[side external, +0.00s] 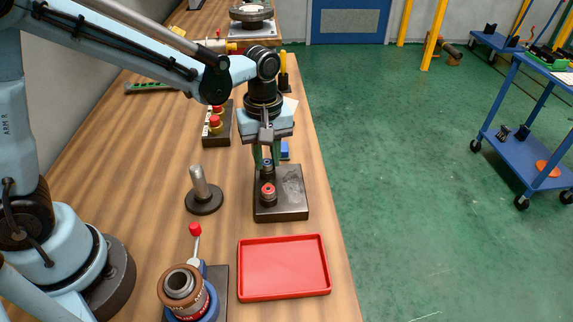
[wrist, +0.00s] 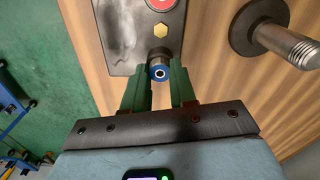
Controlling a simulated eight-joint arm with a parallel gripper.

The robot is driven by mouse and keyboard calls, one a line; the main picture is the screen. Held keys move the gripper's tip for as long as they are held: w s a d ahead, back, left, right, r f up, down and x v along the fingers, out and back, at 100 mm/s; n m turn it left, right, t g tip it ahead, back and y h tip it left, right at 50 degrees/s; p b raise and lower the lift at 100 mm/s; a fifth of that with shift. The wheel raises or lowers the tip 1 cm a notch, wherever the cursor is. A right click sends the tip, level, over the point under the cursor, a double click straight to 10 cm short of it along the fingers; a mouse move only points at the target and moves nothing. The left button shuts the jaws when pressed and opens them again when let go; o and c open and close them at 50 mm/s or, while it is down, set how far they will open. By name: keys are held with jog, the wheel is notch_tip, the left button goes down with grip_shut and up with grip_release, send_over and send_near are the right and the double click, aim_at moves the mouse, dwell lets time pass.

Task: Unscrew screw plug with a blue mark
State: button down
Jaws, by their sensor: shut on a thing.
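The screw plug with the blue mark (wrist: 160,72) is a short dark cylinder with a blue ring on its end. In the side view the blue-marked plug (side external: 267,168) stands at the back left of a dark metal block (side external: 291,196). My gripper (side external: 266,160) points down over the block, and its green fingers are shut on the blue-marked plug. In the wrist view the gripper (wrist: 159,80) has one finger on each side of the plug. The plug's lower part and any thread are hidden.
A red-marked plug (side external: 268,194) stands on the same block in front. A yellow hex piece (wrist: 160,30) lies between the plugs. A red tray (side external: 283,267) lies in front.

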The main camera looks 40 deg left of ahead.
jog(key=n, duration=0.7)
jog(key=shift+n, duration=0.3)
jog(key=n, duration=0.6)
jog(key=shift+n, duration=0.4)
jog(key=c, duration=1)
grip_release()
